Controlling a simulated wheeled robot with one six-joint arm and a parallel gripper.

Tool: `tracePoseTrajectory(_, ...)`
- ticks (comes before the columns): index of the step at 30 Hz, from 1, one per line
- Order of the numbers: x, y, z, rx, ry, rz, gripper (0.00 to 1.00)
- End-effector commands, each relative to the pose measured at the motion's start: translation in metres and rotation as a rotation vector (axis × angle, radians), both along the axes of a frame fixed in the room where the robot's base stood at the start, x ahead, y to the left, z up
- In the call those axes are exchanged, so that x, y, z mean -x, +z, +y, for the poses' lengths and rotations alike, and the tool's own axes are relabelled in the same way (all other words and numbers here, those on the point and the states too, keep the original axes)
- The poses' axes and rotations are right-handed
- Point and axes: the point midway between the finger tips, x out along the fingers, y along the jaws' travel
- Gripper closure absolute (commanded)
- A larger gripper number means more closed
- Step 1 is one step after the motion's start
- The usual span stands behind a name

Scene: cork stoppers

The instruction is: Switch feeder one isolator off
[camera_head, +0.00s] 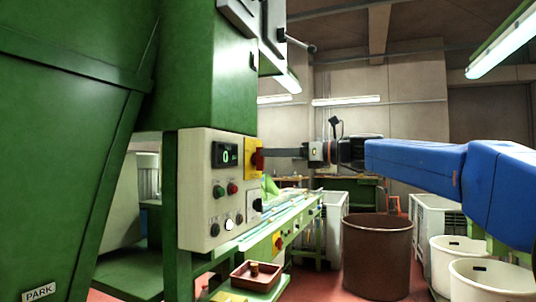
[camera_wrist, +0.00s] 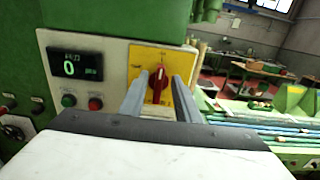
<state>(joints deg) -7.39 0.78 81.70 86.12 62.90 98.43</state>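A yellow isolator plate (camera_wrist: 146,57) with a red rotary handle (camera_wrist: 158,84) is on the right of the pale control panel (camera_wrist: 110,50). The handle stands about upright in the wrist view; its small markings are too blurred to read. In the head view the isolator's red handle (camera_head: 259,160) is seen from the side. My gripper (camera_wrist: 160,80) is open, with one finger on each side of the handle and a visible gap to it. In the head view my gripper (camera_head: 272,153) reaches in from the right to just by the handle.
The panel has a display (camera_head: 225,155) reading 0, a red button (camera_head: 232,188) and several other controls. A wooden tray (camera_head: 256,277) and a brown bin (camera_head: 377,257) stand nearby.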

Motion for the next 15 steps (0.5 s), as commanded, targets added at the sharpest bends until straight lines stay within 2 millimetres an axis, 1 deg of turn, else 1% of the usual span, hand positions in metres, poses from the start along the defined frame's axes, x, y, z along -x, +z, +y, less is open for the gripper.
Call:
tracePoseTrajectory(1, -0.002, 0.0, 0.007, 0.0, 0.002, 0.0, 0.7)
tracePoseTrajectory(6, -0.006, 0.0, 0.017, 0.0, 0.001, 0.001, 0.7)
tracePoseTrajectory(15, -0.007, 0.0, 0.02, 0.0, 0.0, 0.001, 0.7)
